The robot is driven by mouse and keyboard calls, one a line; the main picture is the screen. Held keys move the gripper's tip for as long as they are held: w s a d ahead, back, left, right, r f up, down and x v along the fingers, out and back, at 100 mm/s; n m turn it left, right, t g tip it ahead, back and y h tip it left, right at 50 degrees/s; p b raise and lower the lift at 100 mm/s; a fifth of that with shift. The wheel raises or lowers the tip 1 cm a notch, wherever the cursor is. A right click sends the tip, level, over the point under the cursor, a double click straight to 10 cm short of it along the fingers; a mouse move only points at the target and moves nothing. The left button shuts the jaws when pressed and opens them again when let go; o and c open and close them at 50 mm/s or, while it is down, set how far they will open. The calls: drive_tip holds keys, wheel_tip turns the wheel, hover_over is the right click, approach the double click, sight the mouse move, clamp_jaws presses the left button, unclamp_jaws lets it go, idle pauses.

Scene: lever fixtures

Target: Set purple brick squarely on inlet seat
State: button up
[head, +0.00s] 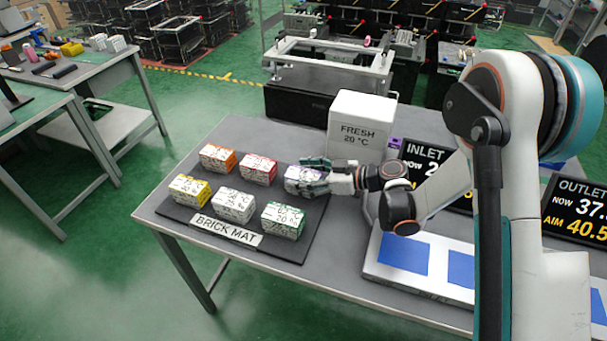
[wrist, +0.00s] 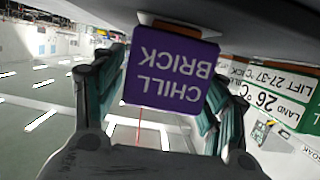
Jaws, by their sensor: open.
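The purple brick (head: 297,180) sits at the right of the back row on the brick mat (head: 312,226). Its purple face, reading CHILL BRICK upside down, fills the middle of the wrist view (wrist: 170,70). My gripper (head: 318,173) is open, with its fingers on either side of the brick; I cannot tell whether they touch it. The teal fingers (wrist: 165,98) flank the purple face in the wrist view. The INLET sign (head: 424,163) is partly hidden by my arm. A white board (head: 437,265) with blue squares lies in front; I cannot tell which spot is the inlet seat.
Orange (head: 217,158), red (head: 259,169), yellow (head: 189,190), white (head: 233,205) and green (head: 283,219) bricks share the mat. A white FRESH box (head: 361,126) stands behind my gripper. An OUTLET sign (head: 577,211) is at the right. A green label (wrist: 298,95) shows in the wrist view.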

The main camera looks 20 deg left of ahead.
drive_tip(key=w+p+v, duration=0.1)
drive_tip(key=p+v, duration=0.3)
drive_tip(key=v, duration=0.9)
drive_tip(key=shift+s+d+r, duration=0.2)
drive_tip(key=shift+s+d, duration=0.15)
drive_tip(key=shift+s, duration=0.1)
drive_tip(key=s+d+r+m+t+h, duration=0.1)
drive_tip(key=d+r+m+h, duration=0.1)
drive_tip(key=r, duration=0.2)
drive_tip(key=d+r+m+t+h, duration=0.1)
drive_tip(key=d+r+m+h, duration=0.1)
drive_tip(key=r+m, duration=0.15)
drive_tip(key=s+d+r+m+t+h, duration=0.2)
drive_tip(key=s+d+r+m+h, duration=0.3)
drive_tip(key=s+d, duration=0.5)
drive_tip(key=s+d+r+m+t+h, duration=0.2)
drive_tip(key=s+d+r+m+h, duration=0.3)
drive_tip(key=s+d, duration=0.5)
drive_tip(key=shift+s+m, duration=0.65)
drive_tip(key=shift+m, duration=0.1)
drive_tip(key=o, duration=0.8)
drive_tip(key=shift+s+d+h, duration=0.15)
drive_tip(key=shift+h, duration=0.15)
